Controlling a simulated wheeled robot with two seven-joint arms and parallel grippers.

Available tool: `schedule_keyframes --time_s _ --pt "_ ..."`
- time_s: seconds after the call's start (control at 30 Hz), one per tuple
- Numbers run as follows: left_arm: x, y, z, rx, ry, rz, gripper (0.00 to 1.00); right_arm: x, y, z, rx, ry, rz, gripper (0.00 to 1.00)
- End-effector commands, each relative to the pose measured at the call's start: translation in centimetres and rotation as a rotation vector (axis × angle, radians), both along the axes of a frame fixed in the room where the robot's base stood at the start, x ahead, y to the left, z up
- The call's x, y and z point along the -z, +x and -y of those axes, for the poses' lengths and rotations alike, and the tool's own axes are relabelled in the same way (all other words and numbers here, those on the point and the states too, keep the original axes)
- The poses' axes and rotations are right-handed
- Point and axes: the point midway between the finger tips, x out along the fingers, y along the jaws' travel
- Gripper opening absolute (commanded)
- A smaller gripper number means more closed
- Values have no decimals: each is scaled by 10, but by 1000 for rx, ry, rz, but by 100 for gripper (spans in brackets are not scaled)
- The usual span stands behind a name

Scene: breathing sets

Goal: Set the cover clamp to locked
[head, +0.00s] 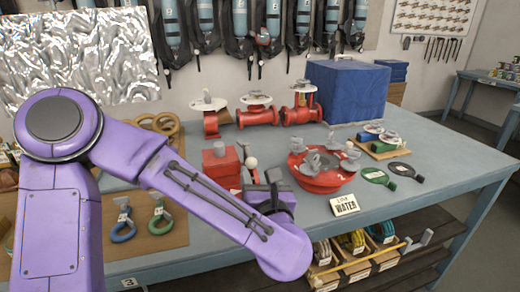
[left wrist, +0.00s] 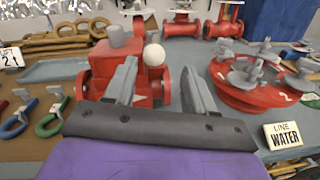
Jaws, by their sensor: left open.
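A red block-shaped fitting (head: 220,166) with a grey knob stands on the bench. A lever with a white ball (head: 251,162) is at its right side; the ball also shows in the left wrist view (left wrist: 153,54). A round red cover (head: 322,174) with several grey wing-like clamps stands to the right. I cannot tell which part is the cover clamp. My left gripper (left wrist: 162,85) is open, its grey fingers apart in front of the red fitting and the ball. No thing is held; contact cannot be told. My right gripper is not in view.
A WATER sign (head: 344,205) stands before the round cover. Red valves (head: 257,112) and a blue box (head: 344,92) are behind. Green and black paddles (head: 378,177) lie right. Coloured rings (head: 123,229) lie left. The bench's right end (head: 450,155) is clear.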

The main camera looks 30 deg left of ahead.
Motion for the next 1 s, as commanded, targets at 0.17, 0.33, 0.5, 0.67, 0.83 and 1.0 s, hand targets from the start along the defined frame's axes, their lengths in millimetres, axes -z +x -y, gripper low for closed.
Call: schedule_keyframes --time_s 0.17,0.33,0.5,0.67,0.83,1.0 --pt "-4 26 -25 -4 -2 -5 55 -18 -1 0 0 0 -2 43" --pt "-2 53 -51 -2 0 -5 55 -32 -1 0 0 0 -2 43" --pt "0 69 -66 1 2 -5 55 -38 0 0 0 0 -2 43" --pt "2 72 -69 1 3 -5 55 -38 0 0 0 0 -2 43" --pt "2 72 -69 1 4 -4 48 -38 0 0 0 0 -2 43" --pt "2 72 -69 1 4 -4 0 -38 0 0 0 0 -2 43"
